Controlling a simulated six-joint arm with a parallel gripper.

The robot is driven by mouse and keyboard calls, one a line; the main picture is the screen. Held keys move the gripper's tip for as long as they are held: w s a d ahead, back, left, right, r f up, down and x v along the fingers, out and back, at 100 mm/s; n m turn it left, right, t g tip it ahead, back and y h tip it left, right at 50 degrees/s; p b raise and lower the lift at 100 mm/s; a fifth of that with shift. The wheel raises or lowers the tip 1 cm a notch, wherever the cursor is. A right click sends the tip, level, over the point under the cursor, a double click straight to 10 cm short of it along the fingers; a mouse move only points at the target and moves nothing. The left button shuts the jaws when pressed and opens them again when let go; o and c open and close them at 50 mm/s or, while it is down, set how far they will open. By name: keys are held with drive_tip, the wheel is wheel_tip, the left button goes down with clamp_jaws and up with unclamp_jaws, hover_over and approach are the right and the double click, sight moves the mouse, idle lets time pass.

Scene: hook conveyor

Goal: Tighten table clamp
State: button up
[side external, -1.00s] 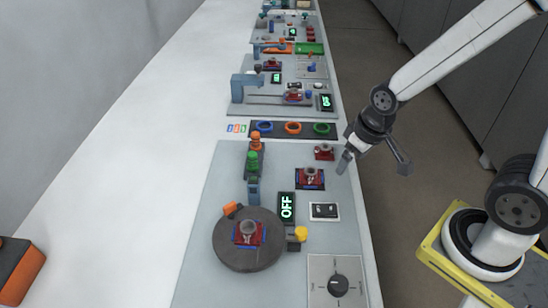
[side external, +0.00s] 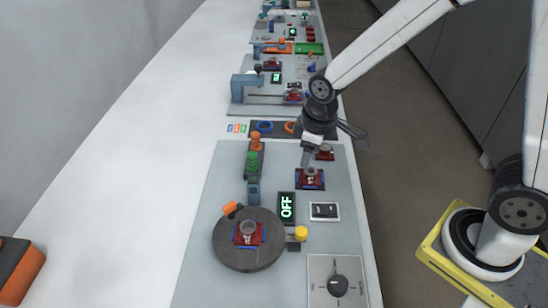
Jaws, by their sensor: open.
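My gripper (side external: 308,160) is open and points down over the near grey panel (side external: 215,200). Its tips are just above or at a small red fixture with a grey round part and a blue base (side external: 310,181); I cannot tell whether they touch. A similar red fixture (side external: 248,233) sits on the dark round turntable (side external: 230,254), with an orange block (side external: 232,208) at its rim. Another red fixture (side external: 325,153) is partly hidden behind my gripper. Which part is the table clamp is not clear.
A display reading OFF (side external: 287,207), a rocker switch (side external: 324,211), a yellow button (side external: 301,233) and a black dial (side external: 338,285) are on the panel. A post with green and orange parts (side external: 253,162) stands left. More stations continue behind.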

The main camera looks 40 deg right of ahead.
drive_tip(key=w+a+f+n, duration=0.1)
drive_tip(key=w+a+n, duration=0.4)
drive_tip(key=a, duration=0.2)
drive_tip(key=n+g, duration=0.2)
drive_tip(key=n, duration=0.5)
hover_over(229, 205)
wheel_tip(229, 205, down, 3)
drive_tip(key=shift+f, duration=0.1)
drive_tip(key=shift+f, duration=0.15)
drive_tip(key=shift+f, duration=3.75)
clamp_jaws()
